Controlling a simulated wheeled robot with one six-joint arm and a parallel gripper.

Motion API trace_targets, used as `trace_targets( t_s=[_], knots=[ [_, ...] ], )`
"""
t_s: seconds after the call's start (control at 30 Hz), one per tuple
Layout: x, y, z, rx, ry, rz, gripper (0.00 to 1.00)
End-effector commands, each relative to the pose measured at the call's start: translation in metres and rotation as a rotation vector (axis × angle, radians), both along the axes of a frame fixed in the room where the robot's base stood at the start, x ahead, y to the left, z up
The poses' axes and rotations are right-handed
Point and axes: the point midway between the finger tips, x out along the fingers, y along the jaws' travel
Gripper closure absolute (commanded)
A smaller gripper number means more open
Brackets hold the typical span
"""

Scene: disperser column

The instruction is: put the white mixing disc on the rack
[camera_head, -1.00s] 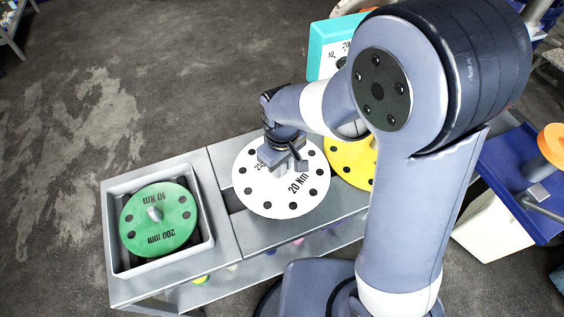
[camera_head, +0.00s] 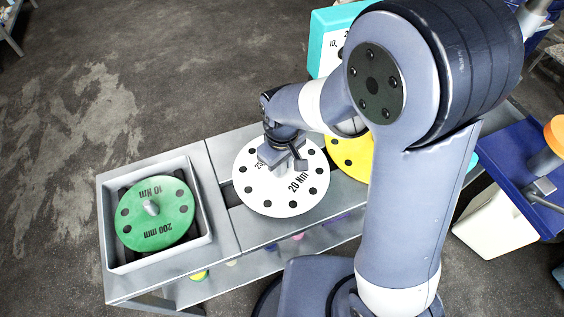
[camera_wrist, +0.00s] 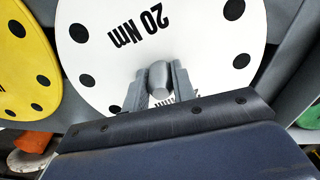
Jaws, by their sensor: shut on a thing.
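The white mixing disc (camera_head: 267,197), with black holes and "20 Nm" printed on it, shows in the head view at the middle of the grey rack top. It also fills much of the wrist view (camera_wrist: 195,45). My gripper (camera_head: 284,160) is over its centre, and in the wrist view the two fingers (camera_wrist: 157,85) are closed around the disc's grey central knob. The disc looks about level; I cannot tell whether it touches the surface below. The grey rack (camera_head: 225,180) has a slotted top, partly hidden under the disc.
A green disc (camera_head: 170,225) lies in a grey tray (camera_head: 110,250) at the left end. A yellow disc (camera_head: 350,165) is close to the white disc's right side, partly behind my arm. A turquoise box (camera_head: 322,50) stands behind. A blue table (camera_head: 510,170) is at the right.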

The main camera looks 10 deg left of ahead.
Motion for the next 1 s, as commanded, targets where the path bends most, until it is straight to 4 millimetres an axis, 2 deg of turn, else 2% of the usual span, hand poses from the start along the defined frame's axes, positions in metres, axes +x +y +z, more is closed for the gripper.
trace_targets(
  t_s=[1.0],
  knots=[
    [0.0,0.0,-0.012,0.001,-0.001,0.0,1.0]
  ],
)
